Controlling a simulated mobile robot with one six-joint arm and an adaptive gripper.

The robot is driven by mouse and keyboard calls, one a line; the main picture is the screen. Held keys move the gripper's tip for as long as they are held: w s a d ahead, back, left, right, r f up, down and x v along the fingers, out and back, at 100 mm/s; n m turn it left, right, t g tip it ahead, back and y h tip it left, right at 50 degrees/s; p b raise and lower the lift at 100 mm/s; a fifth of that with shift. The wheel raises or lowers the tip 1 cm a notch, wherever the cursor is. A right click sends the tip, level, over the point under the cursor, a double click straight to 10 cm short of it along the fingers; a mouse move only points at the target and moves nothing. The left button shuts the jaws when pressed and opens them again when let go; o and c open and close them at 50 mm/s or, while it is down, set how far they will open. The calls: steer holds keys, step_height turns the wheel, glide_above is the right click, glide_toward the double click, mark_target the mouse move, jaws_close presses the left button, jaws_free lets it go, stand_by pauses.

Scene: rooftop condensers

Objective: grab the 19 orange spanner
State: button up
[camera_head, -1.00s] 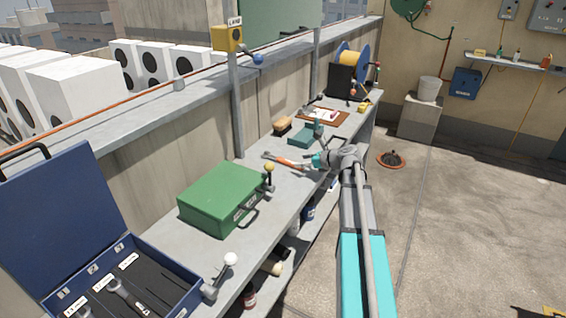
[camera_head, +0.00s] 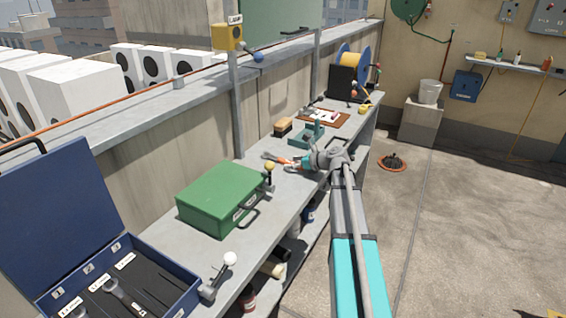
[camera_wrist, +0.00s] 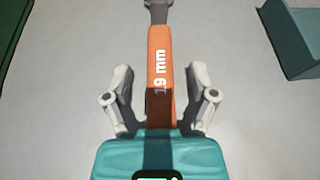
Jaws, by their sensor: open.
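The orange spanner (camera_wrist: 159,75), marked "19 mm", lies on the grey bench top. In the wrist view its handle runs up the middle, with its grey metal shaft at the top edge. My gripper (camera_wrist: 160,80) is open, with one finger on each side of the handle and a gap on both sides. The near end of the handle is hidden behind the gripper's teal body. In the head view the spanner (camera_head: 281,160) shows partly, its grey jaw end pointing left, and my gripper (camera_head: 303,163) is over its right end.
A green case (camera_head: 222,197) stands left of the spanner on the bench (camera_head: 205,245). An open blue toolbox (camera_head: 165,272) is at the near left. A yellow-knobbed lever (camera_head: 269,168) is close by.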

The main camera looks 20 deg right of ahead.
jaws_close()
steer(key=shift+r, duration=0.2)
stand_by(0.4)
step_height(320, 180, up, 2)
steer(key=shift+r+p, duration=0.1)
steer(key=shift+p, duration=1.1)
steer(key=s+a+r+p, duration=0.2)
steer(key=s+r+p, duration=0.8)
steer(key=s, duration=0.4)
steer(key=shift+r+p, duration=0.2)
steer(key=shift+p, duration=0.1)
